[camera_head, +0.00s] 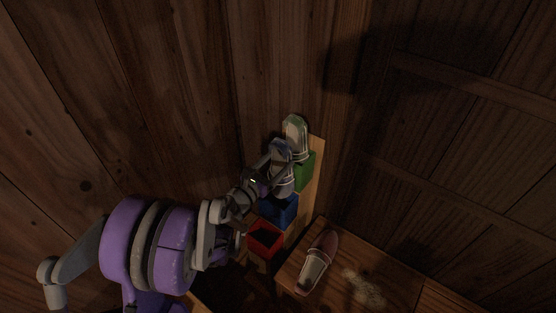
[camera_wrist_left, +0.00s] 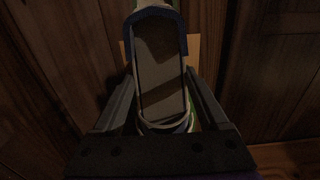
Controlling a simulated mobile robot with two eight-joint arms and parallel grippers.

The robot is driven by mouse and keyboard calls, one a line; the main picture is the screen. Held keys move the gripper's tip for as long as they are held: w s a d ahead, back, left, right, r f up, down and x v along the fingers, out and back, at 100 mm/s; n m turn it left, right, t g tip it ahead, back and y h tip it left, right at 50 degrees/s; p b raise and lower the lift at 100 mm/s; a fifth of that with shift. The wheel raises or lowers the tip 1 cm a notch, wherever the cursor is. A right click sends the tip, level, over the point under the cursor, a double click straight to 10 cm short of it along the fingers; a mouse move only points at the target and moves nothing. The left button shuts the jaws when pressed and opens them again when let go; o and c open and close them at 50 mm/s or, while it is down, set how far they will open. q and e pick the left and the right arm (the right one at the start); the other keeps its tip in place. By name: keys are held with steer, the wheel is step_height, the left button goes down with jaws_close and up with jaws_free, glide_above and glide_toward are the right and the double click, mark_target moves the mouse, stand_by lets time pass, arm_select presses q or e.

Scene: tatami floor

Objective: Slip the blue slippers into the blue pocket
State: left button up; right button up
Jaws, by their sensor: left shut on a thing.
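My left gripper (camera_head: 262,177) is shut on the blue slippers (camera_head: 281,154), which it holds upright above the blue pocket (camera_head: 281,212). In the left wrist view the sole of the blue slippers (camera_wrist_left: 160,65) faces the camera between the fingers of my left gripper (camera_wrist_left: 163,103), with a blue edge at the top. The blue pocket sits on a wooden board between a green and a red pocket. The lower end of the slippers is close to the blue pocket's opening; I cannot tell whether it is inside. My right gripper is out of view.
Green-topped slippers (camera_head: 295,134) stand in the green pocket (camera_head: 305,172). The red pocket (camera_head: 265,239) looks empty. A reddish slipper (camera_head: 318,262) lies on a wooden surface (camera_head: 385,268) at the lower right. Wooden walls stand close behind the board.

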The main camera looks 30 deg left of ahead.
mark_target(280, 167)
arm_select(q)
steer(key=shift+f+b, duration=1.3)
steer(key=shift+f, duration=0.3)
steer(key=shift+f+b, duration=0.5)
steer(key=shift+f, duration=1.4)
steer(key=o, duration=1.4)
steer(key=s+p, duration=0.1)
steer(key=s, duration=0.9)
steer(key=shift+s+a, duration=0.4)
